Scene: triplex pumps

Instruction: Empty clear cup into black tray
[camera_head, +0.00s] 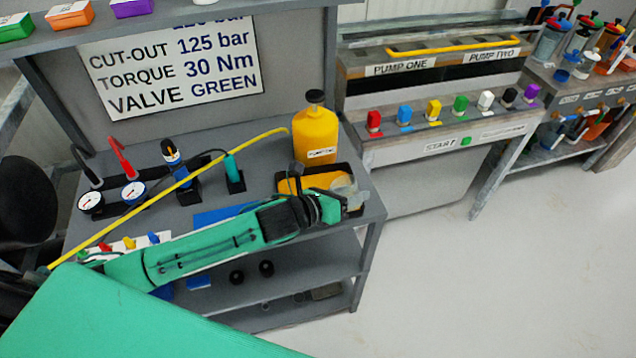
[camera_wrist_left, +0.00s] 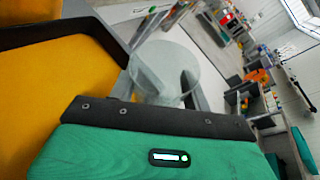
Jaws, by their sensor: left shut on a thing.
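The clear cup (camera_head: 343,184) is held by my left gripper (camera_head: 345,201) at the right end of the grey bench. The wrist view shows the cup (camera_wrist_left: 163,72) between the two fingers. Its tilt and any contents are hard to make out. The black tray (camera_head: 345,167) lies just behind and left of the cup, with a yellow-orange surface inside it. In the wrist view the tray's dark rim (camera_wrist_left: 103,33) is left of the cup, with the yellow area beyond it. My right gripper is not in view.
A yellow bottle with a black cap (camera_head: 316,130) stands right behind the tray. A pump bench (camera_head: 440,140) stands to the right.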

